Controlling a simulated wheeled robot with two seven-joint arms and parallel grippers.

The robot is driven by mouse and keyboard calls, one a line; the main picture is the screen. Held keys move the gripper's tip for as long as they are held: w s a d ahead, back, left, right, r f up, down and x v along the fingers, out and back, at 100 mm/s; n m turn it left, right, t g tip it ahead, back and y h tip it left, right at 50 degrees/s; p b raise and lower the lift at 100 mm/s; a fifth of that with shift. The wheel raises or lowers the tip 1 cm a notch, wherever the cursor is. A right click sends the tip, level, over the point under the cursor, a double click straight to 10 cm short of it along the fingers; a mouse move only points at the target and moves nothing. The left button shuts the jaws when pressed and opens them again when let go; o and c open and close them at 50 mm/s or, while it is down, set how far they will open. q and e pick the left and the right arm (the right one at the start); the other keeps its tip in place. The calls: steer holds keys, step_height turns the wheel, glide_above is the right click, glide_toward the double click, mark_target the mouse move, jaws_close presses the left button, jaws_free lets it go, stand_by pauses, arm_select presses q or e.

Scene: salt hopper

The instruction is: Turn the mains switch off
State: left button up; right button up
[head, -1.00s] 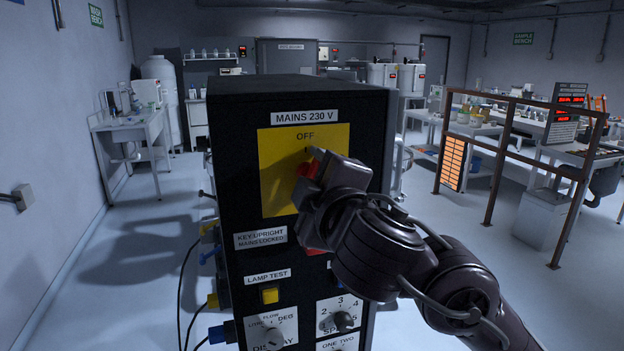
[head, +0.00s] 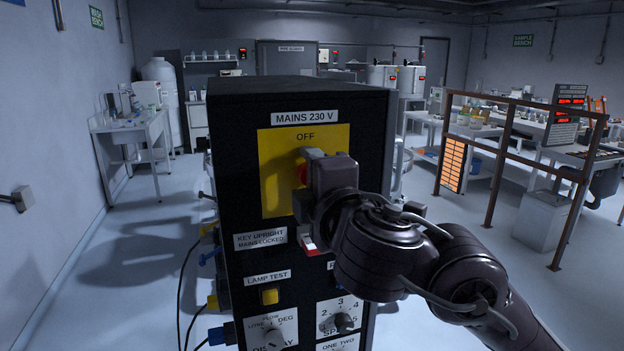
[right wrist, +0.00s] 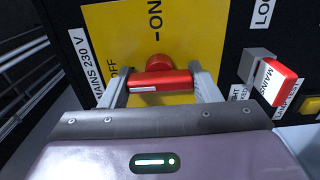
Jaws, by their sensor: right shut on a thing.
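The mains switch is a red bar handle (right wrist: 162,83) on a yellow plate (head: 278,180), under the MAINS 230 V label (head: 305,118) on a black cabinet. My right gripper (right wrist: 162,88) is shut on the handle, one finger at each end of the bar. In the right wrist view the bar lies level, its white-marked end towards the OFF lettering (right wrist: 113,72); the ON lettering (right wrist: 155,18) is off to its side. In the head view my right gripper (head: 308,165) covers most of the handle; only a sliver of red shows. My left gripper is not in view.
A red-and-white key tag (right wrist: 278,82) sits on the panel close beside my right gripper. Lower down are a yellow lamp-test button (head: 269,296) and dials (head: 341,321). Cables run along the cabinet's left side. A brown railing (head: 505,160) stands at the right.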

steer(key=shift+f, duration=0.1)
steer(key=o, duration=1)
steer(key=p+v, duration=0.2)
steer(key=v, duration=0.5)
steer(key=shift+s, duration=0.4)
